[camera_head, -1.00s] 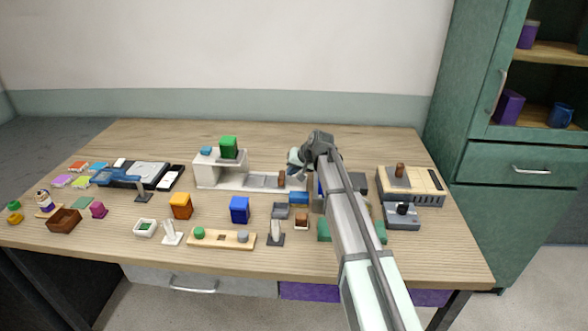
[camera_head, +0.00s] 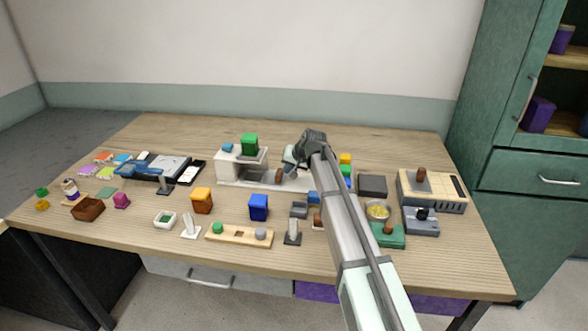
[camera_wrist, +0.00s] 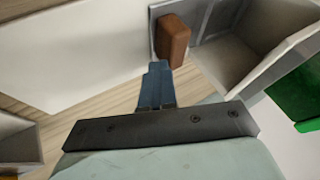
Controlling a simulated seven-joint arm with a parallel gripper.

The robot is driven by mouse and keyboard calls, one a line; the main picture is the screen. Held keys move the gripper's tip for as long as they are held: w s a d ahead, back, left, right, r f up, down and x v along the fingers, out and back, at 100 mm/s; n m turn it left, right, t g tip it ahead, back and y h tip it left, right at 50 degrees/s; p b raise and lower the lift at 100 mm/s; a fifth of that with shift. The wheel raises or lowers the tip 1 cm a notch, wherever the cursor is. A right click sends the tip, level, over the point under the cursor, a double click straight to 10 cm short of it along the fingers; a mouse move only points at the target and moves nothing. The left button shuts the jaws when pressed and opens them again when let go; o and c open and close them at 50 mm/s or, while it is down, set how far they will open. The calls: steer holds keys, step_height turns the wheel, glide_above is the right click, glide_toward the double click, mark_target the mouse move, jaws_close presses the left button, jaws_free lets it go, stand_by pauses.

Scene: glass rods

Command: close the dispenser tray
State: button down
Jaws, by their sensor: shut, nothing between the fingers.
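The dispenser (camera_head: 228,168) is a white housing on a long white base, with a green block (camera_head: 249,144) on top. Its grey tray (camera_wrist: 243,52) shows in the wrist view with a brown handle (camera_wrist: 173,40) on its end face. My gripper (camera_head: 289,167) is low over the base, right of the handle. In the wrist view my blue-grey fingers (camera_wrist: 157,84) are together and empty, their tips beside the handle; contact cannot be told.
Orange (camera_head: 202,200) and blue (camera_head: 259,207) blocks stand in front of the dispenser. A dark square block (camera_head: 372,185) and a beige-topped device (camera_head: 432,190) stand to the right. My arm hides part of the table's middle right. The table behind the dispenser is clear.

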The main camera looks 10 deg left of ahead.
steer(key=shift+a+r, duration=0.1)
steer(key=shift+a, duration=0.15)
